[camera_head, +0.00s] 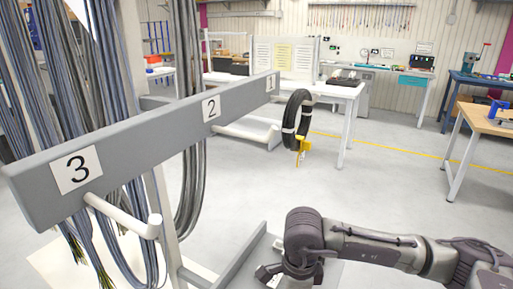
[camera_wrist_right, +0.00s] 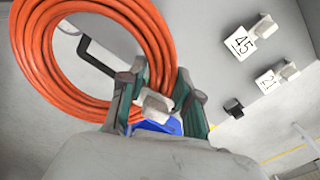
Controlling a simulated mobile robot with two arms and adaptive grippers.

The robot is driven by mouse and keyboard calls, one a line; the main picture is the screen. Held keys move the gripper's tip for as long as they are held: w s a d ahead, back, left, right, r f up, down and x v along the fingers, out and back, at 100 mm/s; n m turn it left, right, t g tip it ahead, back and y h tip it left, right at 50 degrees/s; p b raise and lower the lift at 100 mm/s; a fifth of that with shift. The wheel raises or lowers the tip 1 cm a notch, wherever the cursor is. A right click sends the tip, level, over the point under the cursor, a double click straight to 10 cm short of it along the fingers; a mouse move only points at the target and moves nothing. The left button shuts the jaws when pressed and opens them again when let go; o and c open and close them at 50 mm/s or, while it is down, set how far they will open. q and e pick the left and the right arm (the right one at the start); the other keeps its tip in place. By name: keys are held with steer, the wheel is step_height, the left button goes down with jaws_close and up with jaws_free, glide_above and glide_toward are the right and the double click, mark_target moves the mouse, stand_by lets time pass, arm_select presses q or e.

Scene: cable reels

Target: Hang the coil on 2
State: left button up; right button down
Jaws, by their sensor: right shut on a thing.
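An orange coil (camera_wrist_right: 90,55) fills the upper left of the right wrist view. My right gripper (camera_wrist_right: 158,102) is shut on its lower right edge, at a white band, with a blue piece (camera_wrist_right: 158,127) below. In the head view my right gripper (camera_head: 283,272) is at the bottom, partly cut off, and the coil cannot be made out there. The label 2 (camera_head: 211,107) is on the middle of a grey beam (camera_head: 140,130). My left gripper is not in view.
Label 3 (camera_head: 77,170) has a bare white peg (camera_head: 125,215) below it. A black coil (camera_head: 297,118) hangs past the beam's far end. Open floor lies right of the beam.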

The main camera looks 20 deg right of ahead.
stand_by(0.4)
steer(key=w+a+r+t+y, duration=0.2)
steer(key=w+r+t+y, duration=0.15)
steer(key=r, duration=0.65)
steer(key=w+a+r+t+y, duration=0.2)
steer(key=w+r+t+y, duration=0.15)
steer(key=r, duration=0.55)
steer(key=s+d+r+m+t+y, duration=0.1)
steer(key=s+d+r+t+y, duration=0.1)
steer(key=d+r+t, duration=0.5)
steer(key=s+d+r+m+y, duration=0.25)
steer(key=d+r, duration=0.25)
steer(key=r, duration=0.6)
steer(key=f+p+x, duration=0.3)
steer(key=p+x, duration=0.2)
steer(key=x, duration=0.7)
steer(key=shift+w+a+n, duration=0.2)
steer(key=shift+w+n, duration=0.05)
steer(key=shift+n, duration=0.2)
steer(key=shift+h, duration=0.25)
